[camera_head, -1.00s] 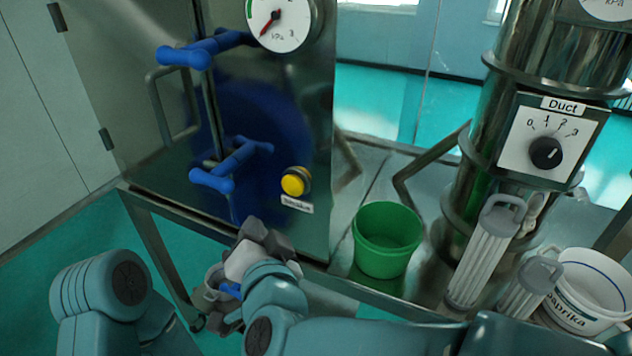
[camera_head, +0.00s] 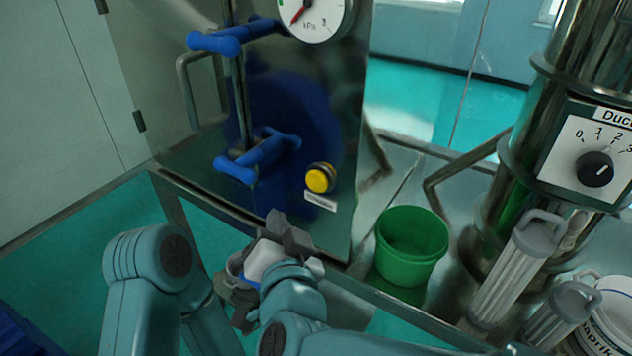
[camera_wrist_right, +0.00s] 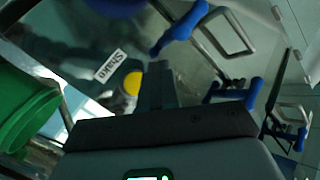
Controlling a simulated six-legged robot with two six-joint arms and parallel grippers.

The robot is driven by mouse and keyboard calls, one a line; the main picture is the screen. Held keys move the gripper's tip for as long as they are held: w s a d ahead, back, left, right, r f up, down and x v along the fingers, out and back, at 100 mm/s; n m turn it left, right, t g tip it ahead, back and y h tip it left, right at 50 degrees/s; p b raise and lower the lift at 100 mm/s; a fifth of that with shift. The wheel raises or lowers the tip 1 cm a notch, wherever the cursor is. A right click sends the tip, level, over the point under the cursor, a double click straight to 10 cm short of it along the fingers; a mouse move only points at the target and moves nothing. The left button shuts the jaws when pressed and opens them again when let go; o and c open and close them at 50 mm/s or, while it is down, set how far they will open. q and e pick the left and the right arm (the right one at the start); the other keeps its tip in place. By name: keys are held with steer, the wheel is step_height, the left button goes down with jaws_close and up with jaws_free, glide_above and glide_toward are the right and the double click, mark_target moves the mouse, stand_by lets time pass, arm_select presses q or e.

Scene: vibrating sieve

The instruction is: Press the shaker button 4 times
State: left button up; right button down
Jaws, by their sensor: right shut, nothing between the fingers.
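The yellow shaker button (camera_head: 320,178), in a dark round collar, sits low on the right of the steel cabinet front, above a small label (camera_head: 320,202). My right gripper (camera_head: 283,222) is below and left of the button, apart from it in the head view. Its dark fingers are shut and empty. In the right wrist view, the button (camera_wrist_right: 132,82) shows just left of the shut fingers (camera_wrist_right: 158,70), with the label reading "Shaker" (camera_wrist_right: 111,66) up and left. The gap between fingertips and button is hard to judge. My left gripper is not in view.
Blue-handled latches (camera_head: 258,155) stick out from the cabinet door left of the button. A green bucket (camera_head: 410,245) stands right of the cabinet. A steel duct column with a dial (camera_head: 595,168), clear-bodied cylinders (camera_head: 515,270) and a white paprika tub (camera_head: 608,318) are farther right.

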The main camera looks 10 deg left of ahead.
mark_target(311, 182)
steer(key=w+d, duration=0.2)
steer(key=w, duration=0.4)
steer(key=shift+w+d+b, duration=0.35)
steer(key=shift+d+b, duration=0.05)
steer(key=shift+w, duration=0.15)
stand_by(1.6)
steer(key=shift+w+d, duration=0.1)
steer(key=shift+w, duration=0.2)
steer(key=shift+w+d, duration=0.3)
steer(key=shift+w, duration=0.5)
stand_by(0.9)
steer(key=shift+s+r, duration=0.1)
steer(key=shift+s, duration=0.05)
steer(key=shift+s+a, duration=0.2)
steer(key=shift+s, duration=0.35)
steer(key=shift+s+a, duration=0.2)
steer(key=shift+s, duration=0.3)
steer(key=shift+s+a, duration=0.3)
steer(key=shift+s, duration=0.5)
steer(key=shift+s+a, duration=0.25)
steer(key=shift+s, duration=0.5)
steer(key=shift+s+a, duration=0.3)
steer(key=shift+s, duration=0.5)
